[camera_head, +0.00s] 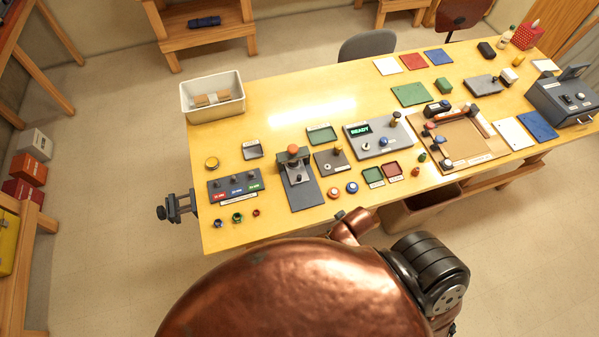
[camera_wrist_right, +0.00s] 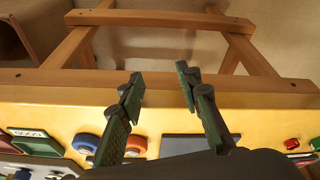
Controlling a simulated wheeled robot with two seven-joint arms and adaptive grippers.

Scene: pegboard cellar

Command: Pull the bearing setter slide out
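The bearing setter (camera_head: 306,196) is a dark grey plate with a raised block and an orange knob (camera_head: 292,149), lying near the table's front edge. Its slide cannot be clearly told apart from the base. In the right wrist view, a bare dark grey plate end, apparently the bearing setter's (camera_wrist_right: 196,145), shows between my fingers. My right gripper (camera_wrist_right: 162,80) is open and empty, its fingertips over the table's front edge. I cannot tell whether it touches anything. In the head view copper parts of my body hide most of it. My left gripper is not in view.
An orange ring (camera_head: 333,194) and a blue ring (camera_head: 352,187) lie right of the setter. A button panel (camera_head: 223,190) lies left, with small nuts before it. The READY panel (camera_head: 372,148) stands behind right. A vise (camera_head: 178,208) hangs at the left edge.

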